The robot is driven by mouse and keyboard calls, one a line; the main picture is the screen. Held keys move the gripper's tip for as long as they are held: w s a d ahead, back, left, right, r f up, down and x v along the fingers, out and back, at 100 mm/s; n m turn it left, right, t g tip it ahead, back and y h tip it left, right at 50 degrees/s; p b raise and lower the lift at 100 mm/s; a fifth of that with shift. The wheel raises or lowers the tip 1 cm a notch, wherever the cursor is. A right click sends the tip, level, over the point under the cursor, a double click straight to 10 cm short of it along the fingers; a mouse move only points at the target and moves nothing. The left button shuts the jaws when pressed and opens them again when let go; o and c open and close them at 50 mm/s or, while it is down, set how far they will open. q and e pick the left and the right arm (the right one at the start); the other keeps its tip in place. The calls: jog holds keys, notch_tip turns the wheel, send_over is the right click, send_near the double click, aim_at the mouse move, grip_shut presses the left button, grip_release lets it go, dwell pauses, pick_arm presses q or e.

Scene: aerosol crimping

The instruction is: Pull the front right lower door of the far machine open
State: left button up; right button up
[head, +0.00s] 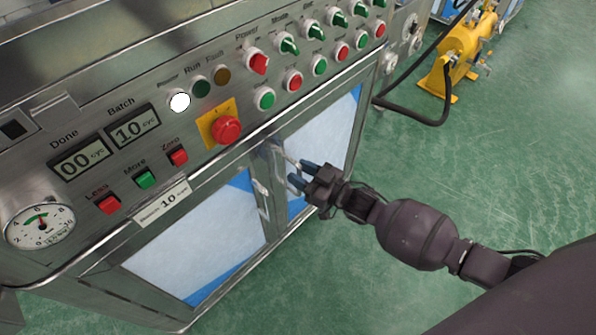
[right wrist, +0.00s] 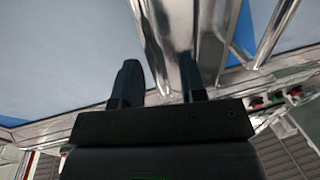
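The steel machine's front right lower door (head: 330,125) has a pale window with blue corners and looks shut. Its slim metal handle (head: 284,155) is by the door's left edge, near the middle post. My right gripper (head: 299,172) is in front of this handle, fingers pointing at the door. In the right wrist view the two dark fingers (right wrist: 158,85) are spread apart, and a shiny bar (right wrist: 151,45) runs between them in the picture. I cannot tell whether the bar is within their grasp or just beyond the tips. My left gripper is not in view.
The left lower door (head: 195,235) sits beside the right one, with its own handle (head: 262,190). Above is a panel with buttons, switches and a red stop knob (head: 227,129). A yellow machine (head: 460,50) with a black hose stands at upper right. Green floor (head: 500,170) is clear on the right.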

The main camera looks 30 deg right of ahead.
jog(key=shift+w+a, duration=0.2)
jog(key=shift+w, duration=0.05)
jog(key=shift+c, duration=0.3)
grip_shut()
jog(key=shift+s+d, duration=0.1)
